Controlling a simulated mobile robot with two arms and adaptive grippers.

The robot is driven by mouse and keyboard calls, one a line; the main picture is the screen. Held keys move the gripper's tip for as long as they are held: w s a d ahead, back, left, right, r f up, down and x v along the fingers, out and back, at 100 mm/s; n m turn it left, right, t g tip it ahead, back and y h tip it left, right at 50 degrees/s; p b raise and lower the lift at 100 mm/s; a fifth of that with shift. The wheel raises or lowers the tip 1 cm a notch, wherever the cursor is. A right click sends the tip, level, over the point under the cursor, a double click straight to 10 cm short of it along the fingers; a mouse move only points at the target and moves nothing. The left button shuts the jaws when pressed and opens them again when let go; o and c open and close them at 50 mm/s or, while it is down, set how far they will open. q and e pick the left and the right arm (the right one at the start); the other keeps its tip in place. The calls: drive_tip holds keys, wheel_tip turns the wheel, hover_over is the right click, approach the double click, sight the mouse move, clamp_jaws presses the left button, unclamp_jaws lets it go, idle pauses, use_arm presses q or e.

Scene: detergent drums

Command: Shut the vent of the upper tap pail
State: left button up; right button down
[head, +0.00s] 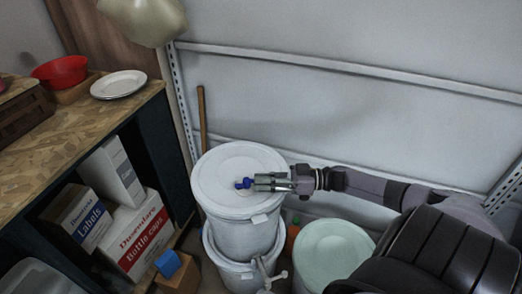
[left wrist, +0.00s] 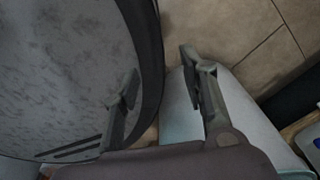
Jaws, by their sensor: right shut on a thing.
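The upper tap pail (head: 240,222) is white and stands upright on a second white pail (head: 234,275). Its lid carries a small blue vent cap (head: 244,183) near the middle. My right gripper (head: 256,182) reaches in from the right, low over the lid, and is shut on the blue vent cap. The fingers partly hide the cap, so I cannot tell how far it is turned. My left gripper (left wrist: 155,78) shows in the left wrist view, with its fingers apart and nothing between them.
A pale green lidded pail (head: 332,252) stands to the right. A whitish tap (head: 268,275) is at the lower pail's front. At left, a wooden counter (head: 70,125) holds a red bowl (head: 61,72) and white plates (head: 118,84), with boxes (head: 135,232) below.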

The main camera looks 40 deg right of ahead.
drive_tip(key=c, duration=1.7)
unclamp_jaws()
drive_tip(key=v, duration=1.2)
drive_tip(key=shift+c, duration=0.4)
